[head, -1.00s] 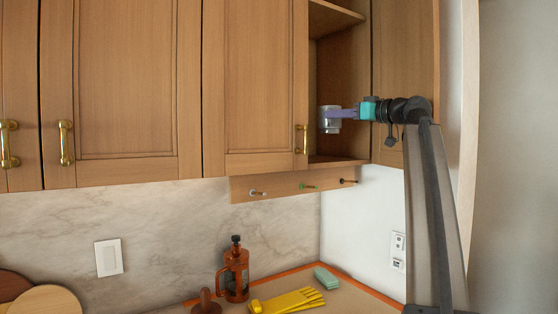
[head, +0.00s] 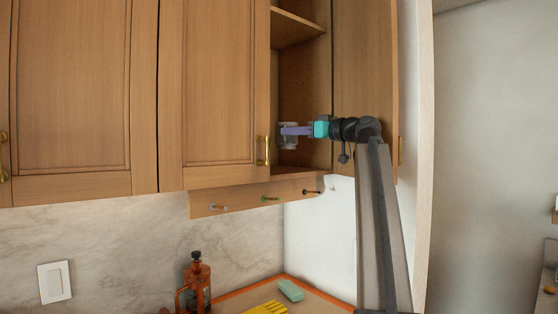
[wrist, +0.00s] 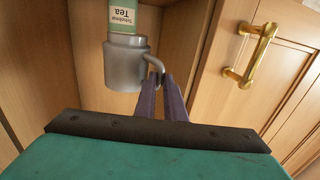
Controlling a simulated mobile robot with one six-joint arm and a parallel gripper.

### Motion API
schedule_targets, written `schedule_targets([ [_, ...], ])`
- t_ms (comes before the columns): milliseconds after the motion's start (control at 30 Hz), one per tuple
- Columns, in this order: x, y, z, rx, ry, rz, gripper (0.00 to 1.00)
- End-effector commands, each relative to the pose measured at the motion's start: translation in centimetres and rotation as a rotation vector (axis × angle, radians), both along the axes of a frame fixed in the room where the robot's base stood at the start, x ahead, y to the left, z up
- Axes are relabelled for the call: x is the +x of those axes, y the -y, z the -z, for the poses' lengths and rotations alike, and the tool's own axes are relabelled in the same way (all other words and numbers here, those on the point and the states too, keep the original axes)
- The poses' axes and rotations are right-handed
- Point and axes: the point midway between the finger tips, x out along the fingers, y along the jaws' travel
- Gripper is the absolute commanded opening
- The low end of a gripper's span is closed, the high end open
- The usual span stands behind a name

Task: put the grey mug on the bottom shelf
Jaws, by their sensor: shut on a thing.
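The grey mug (head: 288,142) is inside the open cabinet, a little above its bottom shelf (head: 300,173) in the head view. My gripper (head: 286,131) reaches in from the right and is shut on the mug. In the wrist view the grey mug (wrist: 125,64) has its handle between the fingers of my gripper (wrist: 161,84). I cannot tell whether the mug's underside touches the shelf.
A tea package (wrist: 123,15) with upside-down lettering shows by the mug. An upper shelf (head: 297,28) is above. The left door with a brass handle (head: 263,151) is close to my gripper. A hook rail (head: 235,200) hangs below.

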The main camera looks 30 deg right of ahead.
Motion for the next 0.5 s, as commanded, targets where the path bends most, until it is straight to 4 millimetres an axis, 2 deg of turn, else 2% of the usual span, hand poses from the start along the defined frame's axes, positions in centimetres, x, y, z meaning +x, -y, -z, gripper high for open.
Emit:
schedule_targets([
  [233, -0.2, 0.0, 3.1, 0.002, 0.002, 0.001, 0.00],
  [500, -0.1, 0.1, 4.1, 0.001, 0.003, 0.002, 0.00],
])
